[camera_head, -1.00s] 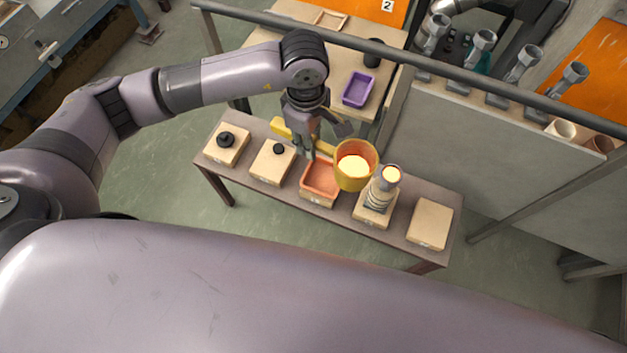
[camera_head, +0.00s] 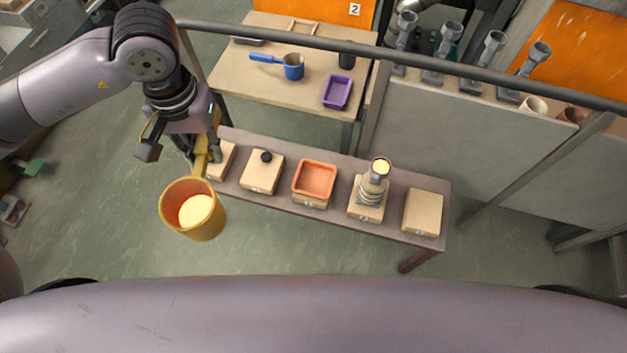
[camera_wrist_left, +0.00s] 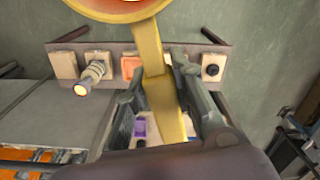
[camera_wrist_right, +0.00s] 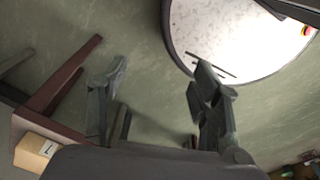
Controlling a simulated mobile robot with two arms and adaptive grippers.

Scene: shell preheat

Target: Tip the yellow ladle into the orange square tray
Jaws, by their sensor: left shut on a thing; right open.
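The yellow ladle (camera_head: 192,210) is held by my left gripper (camera_head: 205,150), shut on its handle. The ladle's cup hangs upright in front of the bench's left end and holds pale yellow contents. In the left wrist view the ladle's handle (camera_wrist_left: 150,50) runs between the fingers and part of the cup shows at the top. The orange square tray (camera_head: 315,180) sits on a wooden block in the middle of the bench, to the right of the ladle and apart from it. It looks empty. My right gripper (camera_wrist_right: 155,90) is open and empty over the floor.
The narrow bench (camera_head: 335,215) carries several wooden blocks, one with a black knob (camera_head: 266,156) and one with a coiled grey funnel-like piece (camera_head: 374,180). A back table holds a blue ladle (camera_head: 292,67) and a purple tray (camera_head: 337,92). A rail (camera_head: 400,62) crosses behind the bench.

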